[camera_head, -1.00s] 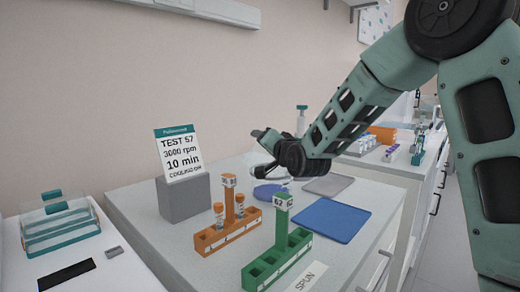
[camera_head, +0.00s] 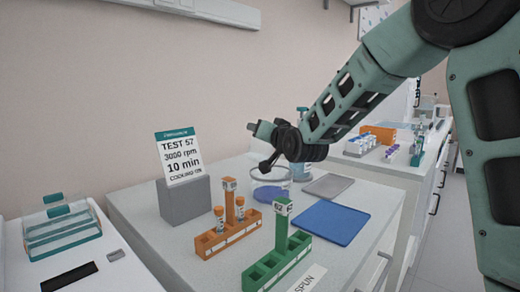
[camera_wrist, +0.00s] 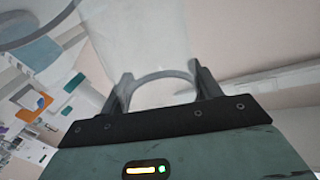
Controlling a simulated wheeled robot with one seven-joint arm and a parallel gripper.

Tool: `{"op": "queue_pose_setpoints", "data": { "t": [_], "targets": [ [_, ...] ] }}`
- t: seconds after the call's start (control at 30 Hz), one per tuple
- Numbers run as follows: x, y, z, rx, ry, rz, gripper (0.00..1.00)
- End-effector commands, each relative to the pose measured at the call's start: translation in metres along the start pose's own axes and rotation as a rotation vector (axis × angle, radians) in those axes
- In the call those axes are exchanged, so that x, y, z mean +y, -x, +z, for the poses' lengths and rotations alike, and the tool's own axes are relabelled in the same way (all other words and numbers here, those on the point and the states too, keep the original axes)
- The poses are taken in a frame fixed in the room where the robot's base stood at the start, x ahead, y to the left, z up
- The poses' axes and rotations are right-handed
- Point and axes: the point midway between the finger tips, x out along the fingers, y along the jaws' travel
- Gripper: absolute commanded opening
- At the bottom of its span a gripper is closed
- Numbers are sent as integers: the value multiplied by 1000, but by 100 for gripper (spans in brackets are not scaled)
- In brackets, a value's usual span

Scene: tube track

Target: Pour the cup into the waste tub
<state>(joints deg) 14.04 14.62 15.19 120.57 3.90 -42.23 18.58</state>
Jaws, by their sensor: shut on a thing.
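My gripper (camera_head: 262,147) hangs above the far part of the bench. In the wrist view, my gripper (camera_wrist: 161,76) is shut around a clear, colourless cup (camera_wrist: 160,35), with a finger on each side. The cup's contents cannot be made out. In the head view the cup is hard to see against the pale wall. A clear round vessel (camera_head: 271,180) with a blue bottom stands just below my gripper and looks like the waste tub. A curved rim crosses the upper left of the wrist view; whose rim it is, I cannot tell.
An orange rack (camera_head: 228,238) with tubes and a green rack (camera_head: 279,262) stand at the front. A blue mat (camera_head: 327,222) and a grey mat (camera_head: 328,186) lie to the right. A sign (camera_head: 180,157) stands on a grey block (camera_head: 185,200). A bottle (camera_head: 302,171) stands behind my gripper.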

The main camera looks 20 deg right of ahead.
Motion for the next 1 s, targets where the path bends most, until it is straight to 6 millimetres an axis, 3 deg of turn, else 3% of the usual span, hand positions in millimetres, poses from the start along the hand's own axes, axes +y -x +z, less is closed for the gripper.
{"op": "queue_pose_setpoints", "data": {
  "t": [0.27, 0.7, 1.0],
  "targets": [
    [-2, 0, 2, 1, 21, 0, 41],
    [-27, -1, 12, -1, 424, 22, 41],
    [-27, -1, 13, -1, 436, 23, 41]
  ]
}}
